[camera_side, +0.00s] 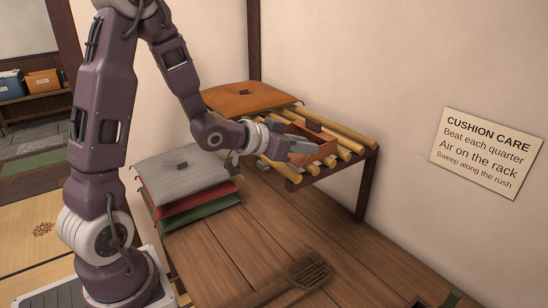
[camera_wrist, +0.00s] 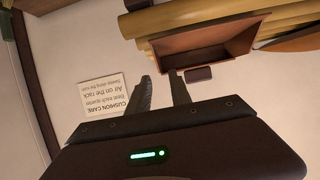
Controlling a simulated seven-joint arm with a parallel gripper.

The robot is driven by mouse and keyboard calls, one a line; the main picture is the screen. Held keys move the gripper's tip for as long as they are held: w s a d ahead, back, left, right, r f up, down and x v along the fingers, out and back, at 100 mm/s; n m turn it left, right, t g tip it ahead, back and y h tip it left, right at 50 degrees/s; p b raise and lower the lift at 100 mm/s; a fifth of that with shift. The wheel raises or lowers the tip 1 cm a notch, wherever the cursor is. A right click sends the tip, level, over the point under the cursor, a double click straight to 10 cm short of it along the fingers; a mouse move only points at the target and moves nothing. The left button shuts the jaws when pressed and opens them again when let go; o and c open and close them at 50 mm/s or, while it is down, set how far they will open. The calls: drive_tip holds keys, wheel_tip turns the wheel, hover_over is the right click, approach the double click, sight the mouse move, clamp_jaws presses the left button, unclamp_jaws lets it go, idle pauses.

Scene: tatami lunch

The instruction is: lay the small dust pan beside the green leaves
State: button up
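The small dust pan, a reddish-brown open tray (camera_side: 326,152), rests on the pale poles of the rack in the side view. In the wrist view the dust pan (camera_wrist: 207,50) shows its hollow side, with a small dark block (camera_wrist: 198,74) at its edge, probably its handle. My gripper (camera_side: 298,147) is close beside the pan. In the wrist view my gripper's two fingers (camera_wrist: 160,80) stand apart with nothing between them; the dark block is to their right. No green leaves show clearly; a sliver of green (camera_side: 453,299) at the bottom right edge is too cut off to tell.
The rack (camera_side: 362,143) also bears an orange cushion (camera_side: 245,97). Grey, red and green cushions are stacked (camera_side: 183,172) below it. A woven beater (camera_side: 310,271) lies on the wooden boards (camera_side: 235,255). A sign (camera_side: 487,152) hangs on the wall. The boards' middle is clear.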

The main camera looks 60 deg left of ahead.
drive_tip(key=shift+s+r, duration=0.1)
drive_tip(key=shift+r, duration=0.05)
drive_tip(key=s+d+r+g, duration=0.1)
drive_tip(key=s+d+g, duration=0.1)
drive_tip(key=s, duration=0.7)
drive_tip(key=s+d+r+g, duration=0.2)
drive_tip(key=s+d+g, duration=0.1)
drive_tip(key=s, duration=0.7)
drive_tip(key=s+d+r+g, duration=0.1)
drive_tip(key=s+d+g, duration=0.2)
drive_tip(key=s, duration=0.6)
drive_tip(key=shift+s+d+r, duration=0.35)
drive_tip(key=shift+s+d, duration=0.05)
drive_tip(key=shift+d, duration=0.1)
drive_tip(key=o, duration=1.1)
